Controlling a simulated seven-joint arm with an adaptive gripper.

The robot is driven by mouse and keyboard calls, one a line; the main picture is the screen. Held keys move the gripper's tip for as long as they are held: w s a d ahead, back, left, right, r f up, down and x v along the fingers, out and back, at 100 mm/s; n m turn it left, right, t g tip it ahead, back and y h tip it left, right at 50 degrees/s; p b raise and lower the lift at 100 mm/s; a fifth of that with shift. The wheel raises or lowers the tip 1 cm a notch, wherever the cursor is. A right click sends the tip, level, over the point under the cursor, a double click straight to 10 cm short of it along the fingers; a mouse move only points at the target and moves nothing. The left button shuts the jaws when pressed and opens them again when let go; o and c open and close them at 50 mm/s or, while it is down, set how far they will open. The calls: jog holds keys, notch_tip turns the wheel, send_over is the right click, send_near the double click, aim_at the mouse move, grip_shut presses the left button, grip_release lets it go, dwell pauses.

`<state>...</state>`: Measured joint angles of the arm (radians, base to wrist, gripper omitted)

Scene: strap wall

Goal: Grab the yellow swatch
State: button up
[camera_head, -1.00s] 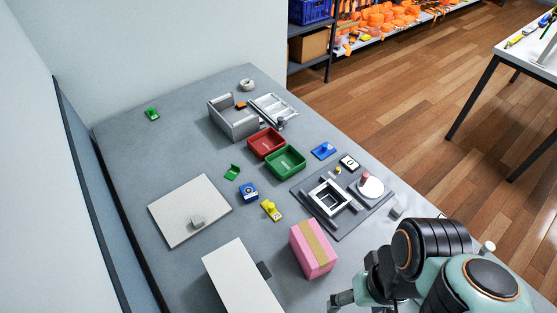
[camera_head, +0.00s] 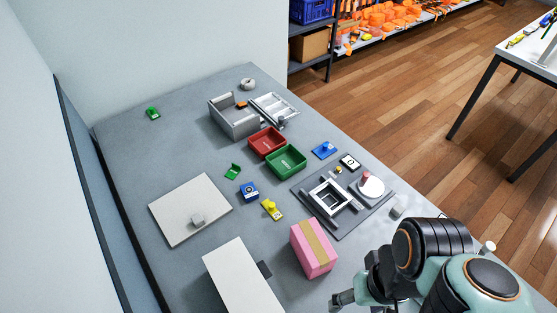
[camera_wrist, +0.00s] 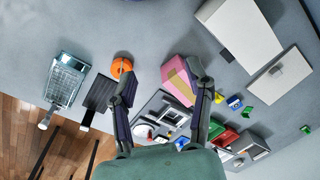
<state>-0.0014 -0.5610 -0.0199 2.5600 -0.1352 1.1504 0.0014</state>
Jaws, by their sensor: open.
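The yellow swatch (camera_head: 271,209) lies on the grey table between the blue piece and the pink box. It has a raised yellow part. A small yellow thing that looks like it shows in the wrist view (camera_wrist: 249,112), right of my gripper. In the head view only part of my gripper (camera_head: 345,298) shows at the bottom edge, right of the pink box and well apart from the swatch.
The pink box (camera_head: 314,249) with a tan band stands near the swatch. A blue piece (camera_head: 249,191), a green piece (camera_head: 233,171) and a pale board (camera_head: 180,215) lie to the left. Red (camera_head: 267,141) and green (camera_head: 286,161) trays are behind. An orange ring (camera_wrist: 121,66) lies by my left finger.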

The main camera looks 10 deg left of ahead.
jog(key=w+r+m+t, duration=0.3)
jog(key=w+r, duration=0.2)
jog(key=w, duration=0.4)
jog(key=w+a+t, duration=0.1)
jog(key=w+a, duration=0.2)
jog(key=w, duration=1)
jog(key=n+g, duration=0.2)
jog(key=g, duration=0.2)
send_over(271, 205)
jog(key=shift+h, duration=0.4)
notch_tip(271, 205, down, 23)
notch_tip(271, 205, down, 6)
jog(key=shift+f, duration=0.1)
grip_shut()
